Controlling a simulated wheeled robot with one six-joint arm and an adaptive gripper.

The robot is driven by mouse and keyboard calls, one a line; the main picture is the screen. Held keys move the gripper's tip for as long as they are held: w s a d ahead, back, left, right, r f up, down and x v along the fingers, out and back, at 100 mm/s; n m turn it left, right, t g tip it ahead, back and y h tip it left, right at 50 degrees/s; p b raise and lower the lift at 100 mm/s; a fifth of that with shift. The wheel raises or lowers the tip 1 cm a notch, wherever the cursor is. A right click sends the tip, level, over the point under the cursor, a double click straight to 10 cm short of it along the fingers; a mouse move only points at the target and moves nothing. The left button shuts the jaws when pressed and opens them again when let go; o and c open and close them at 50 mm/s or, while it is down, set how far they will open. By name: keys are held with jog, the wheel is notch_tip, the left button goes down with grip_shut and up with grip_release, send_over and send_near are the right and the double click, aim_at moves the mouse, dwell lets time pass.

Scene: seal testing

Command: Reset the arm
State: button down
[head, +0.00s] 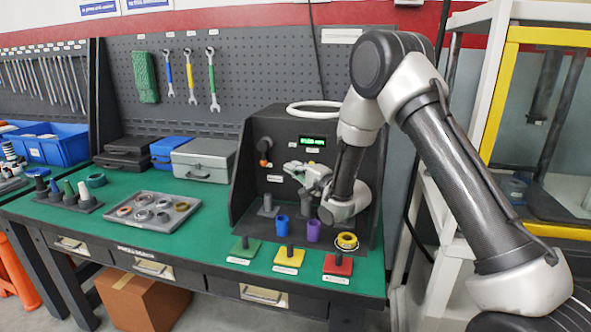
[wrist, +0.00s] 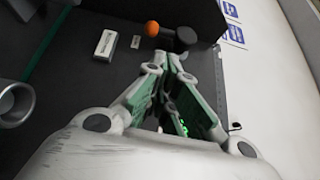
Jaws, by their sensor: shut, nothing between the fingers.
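My gripper (head: 299,170) is in front of the dark test station (head: 257,128), which stands on the green bench. My arm reaches to it from the right side of the head view. In the wrist view the fingers of my gripper (wrist: 172,62) come together at their tips with nothing between them. They point toward the station's dark panel, near an orange knob (wrist: 152,29). The knob also shows in the head view (head: 265,145), left of the gripper. A green display (head: 312,141) is lit on the panel, above the gripper.
A blue cylinder (head: 282,225) and a purple cylinder (head: 313,230) stand at the station's front. Green (head: 244,250), yellow (head: 289,258) and red (head: 338,265) post bases line the bench edge. A yellow ring (head: 347,240) is above the red one. A grey tray (head: 125,198) holds several rings.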

jog(key=s+d+r+n+h, duration=0.1)
jog(key=d+r+n+h, duration=0.3)
jog(key=d+r, duration=0.6)
jog(key=s+d+r+n+g+h, duration=0.1)
jog(key=s+d+r+g+h, duration=0.3)
jog(key=s+d, duration=0.75)
jog(key=s+d+n+g+h, duration=0.1)
jog(key=s+d, duration=0.4)
jog(key=s, duration=1.1)
jog(key=s+d+n+g+h, duration=0.2)
jog(key=s+d+n+g, duration=0.2)
jog(key=s, duration=1.3)
jog(key=shift+s+d+f+n+g, duration=0.3)
jog(key=shift+d+f+g, duration=0.15)
jog(key=shift+d+g, duration=0.15)
jog(key=c, duration=2.2)
grip_release()
